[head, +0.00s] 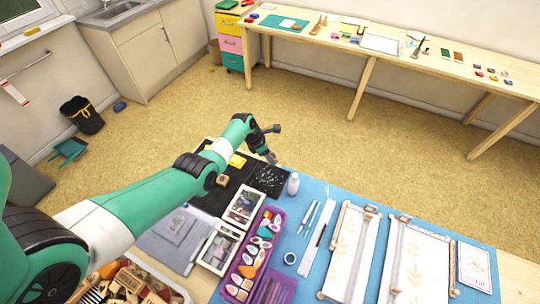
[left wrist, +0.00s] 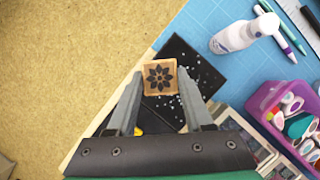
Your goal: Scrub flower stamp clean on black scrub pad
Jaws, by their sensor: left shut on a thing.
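My left gripper (head: 271,158) is at the far edge of the table, over or beside the black scrub pad (head: 268,181), which is speckled white. In the left wrist view, my left gripper (left wrist: 160,98) is shut on the flower stamp (left wrist: 160,77), a square wooden block with a dark flower on the face toward the camera. The scrub pad (left wrist: 190,57) shows behind and to the right of the stamp. I cannot tell whether the stamp touches the pad. In the head view the stamp is not clearly visible. My right gripper is not in view.
A white bottle (head: 293,184) stands close right of the pad. A wooden block (head: 222,181) and a yellow piece (head: 237,161) lie on the dark area to its left. A purple tray (head: 277,219) of colourful items is nearer. Blue mat (head: 318,190) is bare beyond the pens.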

